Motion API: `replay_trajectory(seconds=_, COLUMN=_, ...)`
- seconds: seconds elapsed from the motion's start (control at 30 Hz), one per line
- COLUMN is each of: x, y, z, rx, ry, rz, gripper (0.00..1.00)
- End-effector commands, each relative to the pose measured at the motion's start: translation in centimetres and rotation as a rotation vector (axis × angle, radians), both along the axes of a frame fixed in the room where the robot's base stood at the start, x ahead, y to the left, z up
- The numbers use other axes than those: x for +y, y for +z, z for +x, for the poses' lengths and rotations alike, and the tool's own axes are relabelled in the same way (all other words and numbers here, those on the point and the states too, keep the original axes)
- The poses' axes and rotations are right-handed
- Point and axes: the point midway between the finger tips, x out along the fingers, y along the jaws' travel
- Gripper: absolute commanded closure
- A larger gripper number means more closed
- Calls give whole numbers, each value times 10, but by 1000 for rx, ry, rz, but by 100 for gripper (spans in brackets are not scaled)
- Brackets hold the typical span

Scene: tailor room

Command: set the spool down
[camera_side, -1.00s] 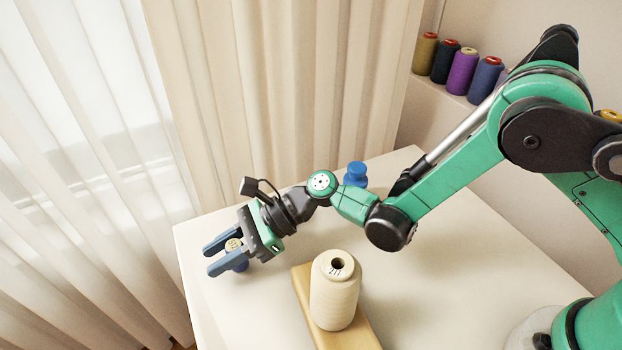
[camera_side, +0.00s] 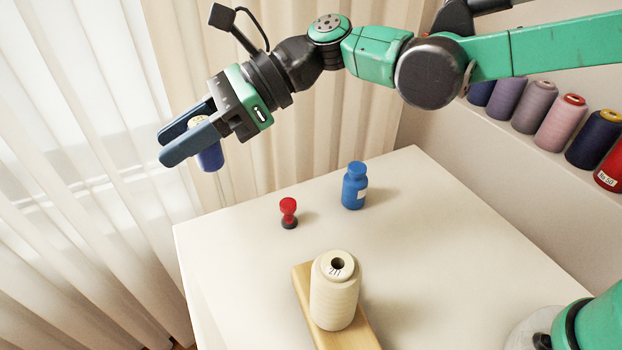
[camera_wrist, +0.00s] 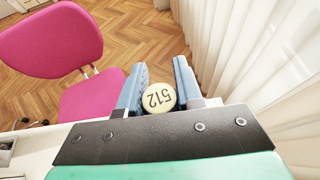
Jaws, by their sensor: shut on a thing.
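My gripper (camera_side: 166,147) is shut on a blue spool (camera_side: 209,157) and holds it in the air, well above the table (camera_side: 235,290), near its left edge. The spool hangs below the blue fingers, close to upright. The spool's lower part is hidden there.
A large cream thread cone (camera_side: 334,295) stands on a wooden block (camera_side: 303,284) at the front. A red stamp-like piece (camera_side: 288,212) and a blue bottle (camera_side: 354,187) stand farther back. Curtains (camera_side: 290,120) hang beside the table. A pink chair (camera_wrist: 55,40) is beyond it.

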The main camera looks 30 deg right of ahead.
Motion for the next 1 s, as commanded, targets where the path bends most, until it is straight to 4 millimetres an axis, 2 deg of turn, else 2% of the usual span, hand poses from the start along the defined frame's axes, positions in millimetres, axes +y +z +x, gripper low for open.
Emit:
replay_trajectory(seconds=0.07, x=-13, y=3, z=10, rx=0, ry=-15, rz=-3, gripper=100)
replay_trajectory(seconds=0.17, x=-43, y=3, z=29, rx=0, ry=-42, rz=-10, gripper=100)
replay_trajectory(seconds=0.27, x=-91, y=3, z=51, rx=2, ry=-77, rz=-17, gripper=100)
replay_trajectory(seconds=0.4, x=-172, y=3, z=73, rx=5, ry=-128, rz=-22, gripper=100)
replay_trajectory(seconds=0.5, x=-227, y=3, z=78, rx=4, ry=-161, rz=-19, gripper=100)
replay_trajectory(seconds=0.63, x=-284, y=5, z=74, rx=2, ry=-193, rz=-11, gripper=100)
replay_trajectory(seconds=0.7, x=-307, y=6, z=70, rx=-1, ry=-205, rz=-6, gripper=100)
replay_trajectory(seconds=0.8, x=-327, y=6, z=65, rx=-2, ry=-216, rz=-2, gripper=100)
replay_trajectory(seconds=0.9, x=-337, y=3, z=62, rx=-5, ry=-220, rz=1, gripper=100)
replay_trajectory(seconds=1.0, x=-339, y=-13, z=62, rx=-5, ry=-220, rz=1, gripper=100)
